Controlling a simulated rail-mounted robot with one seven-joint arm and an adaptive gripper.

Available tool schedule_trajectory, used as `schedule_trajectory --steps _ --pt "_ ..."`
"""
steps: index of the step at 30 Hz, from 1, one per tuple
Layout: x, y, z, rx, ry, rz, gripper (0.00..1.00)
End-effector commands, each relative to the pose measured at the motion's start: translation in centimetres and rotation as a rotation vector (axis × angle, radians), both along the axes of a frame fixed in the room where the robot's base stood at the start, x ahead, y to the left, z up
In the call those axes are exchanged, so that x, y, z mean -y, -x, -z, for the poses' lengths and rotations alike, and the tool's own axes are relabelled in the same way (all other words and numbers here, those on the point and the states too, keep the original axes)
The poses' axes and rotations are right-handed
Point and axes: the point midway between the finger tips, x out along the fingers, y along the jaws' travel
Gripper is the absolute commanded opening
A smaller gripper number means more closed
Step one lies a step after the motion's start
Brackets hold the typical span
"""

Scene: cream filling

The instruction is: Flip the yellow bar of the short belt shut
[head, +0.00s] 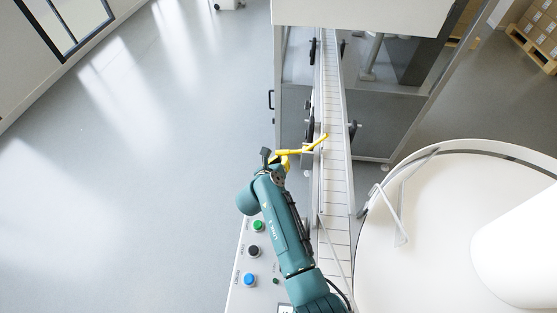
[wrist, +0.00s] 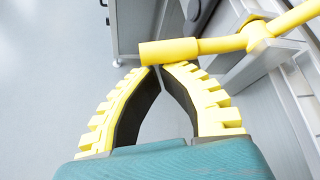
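The yellow bar (head: 316,143) reaches from beside my gripper to the near part of the short belt (head: 335,150), slanting up to the right in the head view. In the wrist view the yellow bar (wrist: 225,44) crosses the upper right, with a thicker sleeve at its left end. My gripper (head: 285,160) is at the bar's left end. In the wrist view the fingertips of my gripper (wrist: 161,67) come together just below the sleeve, with nothing seen between them. I cannot tell whether the tips touch the bar.
A control panel with green (head: 258,225), black (head: 254,252) and blue (head: 249,280) buttons lies beside my arm. A large round white vessel (head: 420,240) stands at the right. A machine housing (head: 360,15) covers the belt's far part. The floor (head: 130,180) at left is clear.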

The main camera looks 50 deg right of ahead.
Motion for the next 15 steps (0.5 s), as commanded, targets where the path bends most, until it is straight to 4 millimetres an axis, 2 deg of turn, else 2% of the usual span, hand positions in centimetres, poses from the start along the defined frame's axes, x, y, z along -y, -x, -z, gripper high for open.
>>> schedule_trajectory --steps 1,15 --pt "0.1 0.0 -1.2 0.033 -0.023 0.004 0.0" --pt "-0.4 -0.8 -5.0 0.047 -0.034 0.004 0.0"
